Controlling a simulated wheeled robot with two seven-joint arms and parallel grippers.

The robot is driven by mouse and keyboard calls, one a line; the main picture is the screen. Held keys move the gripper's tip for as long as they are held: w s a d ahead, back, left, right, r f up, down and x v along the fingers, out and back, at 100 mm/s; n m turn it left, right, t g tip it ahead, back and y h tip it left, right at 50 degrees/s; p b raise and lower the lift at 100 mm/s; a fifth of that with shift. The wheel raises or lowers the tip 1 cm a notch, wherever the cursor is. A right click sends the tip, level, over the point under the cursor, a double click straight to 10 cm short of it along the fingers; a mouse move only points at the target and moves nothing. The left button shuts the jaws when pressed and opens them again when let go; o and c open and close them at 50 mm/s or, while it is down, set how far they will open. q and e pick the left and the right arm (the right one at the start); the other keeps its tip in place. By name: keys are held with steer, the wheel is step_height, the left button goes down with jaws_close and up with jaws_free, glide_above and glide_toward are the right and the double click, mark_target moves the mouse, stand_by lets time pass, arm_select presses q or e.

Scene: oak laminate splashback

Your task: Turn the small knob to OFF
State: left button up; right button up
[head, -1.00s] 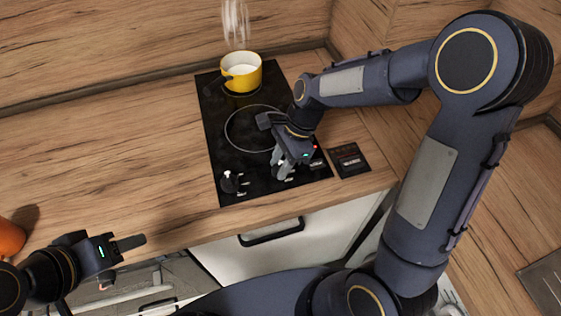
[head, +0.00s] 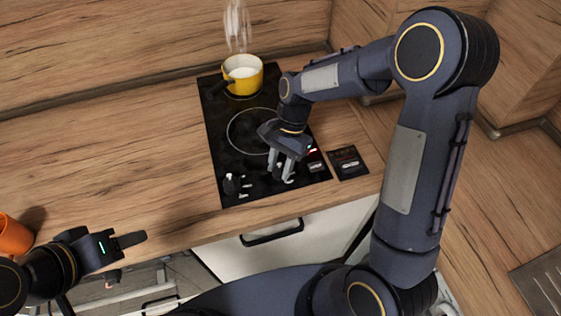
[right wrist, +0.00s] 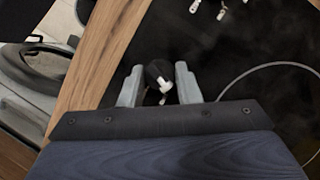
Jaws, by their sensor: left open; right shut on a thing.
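The small knob (right wrist: 156,72) is black with a white pointer and sits near the front edge of the black hob (head: 235,135). My right gripper (head: 282,177) is over the hob's front strip, its fingers pointing down. In the right wrist view its two fingers (right wrist: 159,86) stand on either side of the knob, shut on it. The pointer shows toward the lower middle of that view. In the head view the fingers partly hide this knob. Another knob (head: 233,183) stands to its left. My left gripper (head: 128,240) is open and empty at the counter's front left, away from the hob.
A yellow pot (head: 243,74) with white contents steams at the back of the hob. A small dark panel (head: 348,163) lies right of the hob. An orange object (head: 14,236) stands at the far left. The wooden counter (head: 120,150) left of the hob is clear.

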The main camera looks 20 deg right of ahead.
steer(key=shift+a+n+g+h+p, duration=0.1)
steer(key=shift+n+g+h+p, duration=0.45)
steer(key=shift+n, duration=1.45)
steer(key=shift+w+h, duration=0.1)
steer(key=shift+h, duration=0.15)
steer(key=o, duration=1)
steer(key=b+v, duration=0.1)
steer(key=v, duration=0.6)
steer(key=shift+r, duration=0.45)
